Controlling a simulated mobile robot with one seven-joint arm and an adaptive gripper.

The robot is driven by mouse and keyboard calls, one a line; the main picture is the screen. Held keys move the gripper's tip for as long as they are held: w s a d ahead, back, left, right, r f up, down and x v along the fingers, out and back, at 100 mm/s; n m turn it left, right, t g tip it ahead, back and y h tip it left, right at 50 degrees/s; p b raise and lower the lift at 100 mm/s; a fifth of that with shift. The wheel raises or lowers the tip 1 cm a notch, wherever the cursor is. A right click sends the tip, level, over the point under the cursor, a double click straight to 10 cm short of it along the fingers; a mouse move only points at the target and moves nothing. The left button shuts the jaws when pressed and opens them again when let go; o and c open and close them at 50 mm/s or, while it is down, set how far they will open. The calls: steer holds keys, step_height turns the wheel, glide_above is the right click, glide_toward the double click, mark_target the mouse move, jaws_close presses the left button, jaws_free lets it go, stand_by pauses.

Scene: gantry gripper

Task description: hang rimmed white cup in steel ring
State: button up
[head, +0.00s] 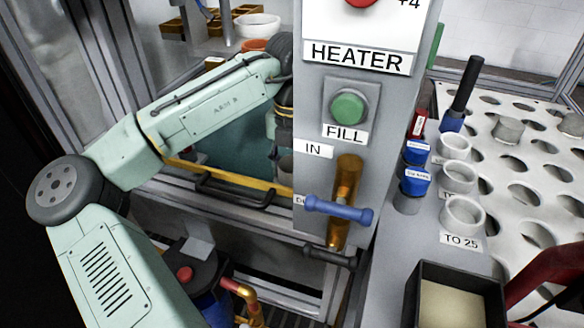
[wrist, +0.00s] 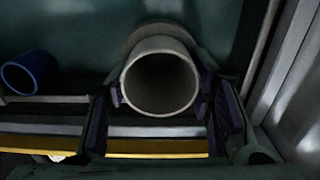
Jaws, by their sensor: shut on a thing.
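A pale grey-white cup (wrist: 160,82) with a round rim sits between the two dark fingers of my gripper (wrist: 160,100) in the wrist view. The fingers press on its left and right sides, and its open mouth faces the camera. In the head view the grey heater panel hides most of my gripper and the cup. I cannot pick out for certain a steel ring in either view.
The heater panel (head: 316,90) stands right of my arm. A yellow-edged ledge (head: 225,180) runs below the arm. A blue round thing (wrist: 28,72) lies left of the cup. White ring-like holders (head: 460,177) and a perforated white plate (head: 500,160) are at right.

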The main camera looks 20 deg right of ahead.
steer(key=shift+f, duration=0.15)
steer(key=o, duration=1.2)
step_height(320, 180, up, 12)
steer(key=p, duration=0.2)
steer(key=shift+p, duration=0.3)
